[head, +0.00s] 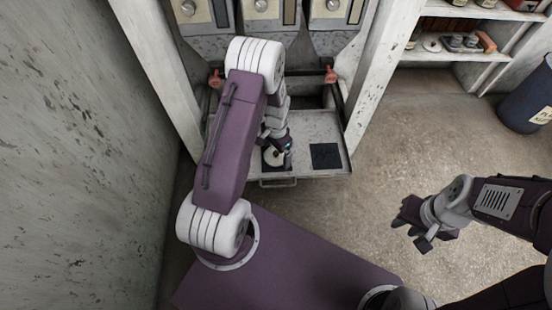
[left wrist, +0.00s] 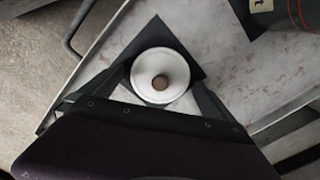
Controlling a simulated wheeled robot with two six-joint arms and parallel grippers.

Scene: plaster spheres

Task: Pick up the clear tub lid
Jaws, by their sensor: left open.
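A white round lid-like disc with a brown knob (left wrist: 160,76) lies on a dark square patch (left wrist: 158,30) in the left wrist view. It looks white and opaque, not clear. In the head view the pale disc (head: 270,157) sits low in front of the machine, partly hidden by my arm. My left gripper (head: 283,152) is just above it. In the left wrist view its open fingers (left wrist: 158,86) stand on either side of the disc; I cannot tell whether they touch it. My right gripper (head: 413,228) is open and empty, above the floor at the right.
A pulled-out metal drawer (head: 308,128) with a handle (head: 278,183) holds the disc and another dark square (head: 325,156). A dark cylinder (left wrist: 292,14) is close at the upper right. White shelves (head: 460,55) and a blue barrel (head: 525,103) stand at the right. A wall is left.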

